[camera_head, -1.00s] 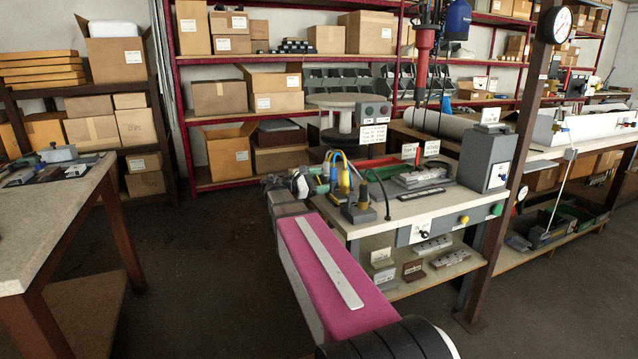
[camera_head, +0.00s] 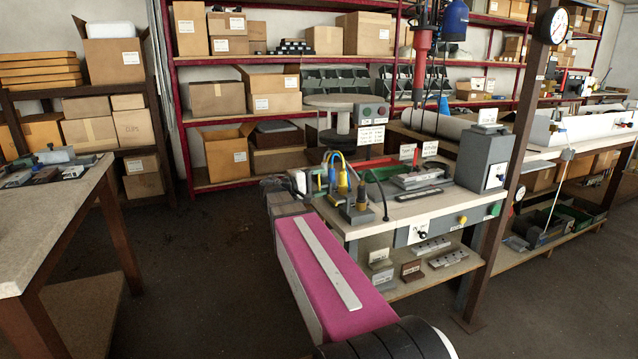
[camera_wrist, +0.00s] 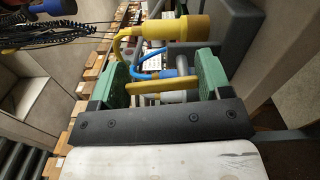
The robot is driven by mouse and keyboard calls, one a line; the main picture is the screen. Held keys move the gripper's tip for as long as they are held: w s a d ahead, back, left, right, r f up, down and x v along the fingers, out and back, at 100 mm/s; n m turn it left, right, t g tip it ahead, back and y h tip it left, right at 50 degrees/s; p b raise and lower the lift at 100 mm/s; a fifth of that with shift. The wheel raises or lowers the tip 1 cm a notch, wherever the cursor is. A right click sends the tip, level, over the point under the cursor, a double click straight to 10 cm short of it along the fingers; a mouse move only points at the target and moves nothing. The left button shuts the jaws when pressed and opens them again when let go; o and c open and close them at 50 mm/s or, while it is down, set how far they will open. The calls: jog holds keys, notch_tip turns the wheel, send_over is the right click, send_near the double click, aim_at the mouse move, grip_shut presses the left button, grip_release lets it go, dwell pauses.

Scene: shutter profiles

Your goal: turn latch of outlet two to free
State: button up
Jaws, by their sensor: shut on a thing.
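In the wrist view, the two green fingers of my gripper (camera_wrist: 160,84) stand on either side of a flat yellow lever (camera_wrist: 150,87), and the gripper is shut on it. The lever looks like the latch; a grey round part (camera_wrist: 176,97) is beside it. A blue plug (camera_wrist: 182,66) with a blue cable and a larger yellow plug (camera_wrist: 186,38) with a yellow cable are just beyond. In the head view, my gripper (camera_head: 299,181) is at the bench's left end, by the yellow plug (camera_head: 343,184); the latch is hidden there. I cannot read any outlet number.
The bench (camera_head: 410,213) carries a dark post with a black cable (camera_head: 361,197), a grey box (camera_head: 484,158) and sign cards. A brown upright (camera_head: 508,170) stands at its right. Another table (camera_head: 40,225) is at the left, with open floor between.

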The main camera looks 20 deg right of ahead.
jog(key=shift+s+m, duration=0.2)
jog(key=shift+m, duration=0.6)
jog(key=shift+f, duration=0.1)
jog(key=o, duration=0.9)
jog(key=a, duration=1.1)
jog(key=shift+s, duration=0.2)
jog(key=shift+d, duration=0.1)
